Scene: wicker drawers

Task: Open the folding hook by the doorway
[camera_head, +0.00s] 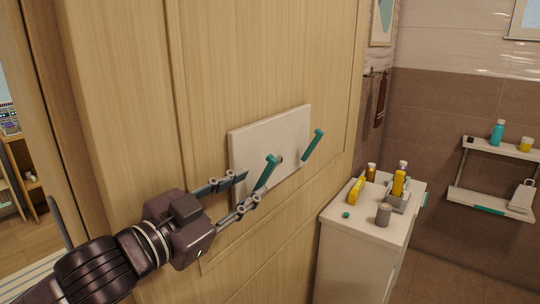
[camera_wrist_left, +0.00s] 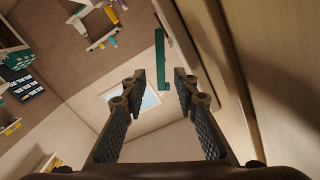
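A white hook board (camera_head: 250,150) is fixed to the wooden panel and carries two teal hooks. The nearer teal hook (camera_head: 268,170) and the farther teal hook (camera_head: 313,145) both look like slanted bars with their upper ends off the board. My left gripper (camera_head: 253,187) is open, its fingertips close to the lower part of the nearer hook. In the left wrist view, a teal bar (camera_wrist_left: 160,55) reaches into the gap between the open fingers (camera_wrist_left: 160,82). I cannot tell whether a finger touches it. My right gripper is not in view.
The wooden panel (camera_head: 215,60) runs close beside my left gripper. A white cabinet (camera_head: 345,255) with bottles and a grey cup (camera_head: 384,214) stands to the right. Wall shelves (camera_head: 490,203) hang farther right. Floor shows at far left.

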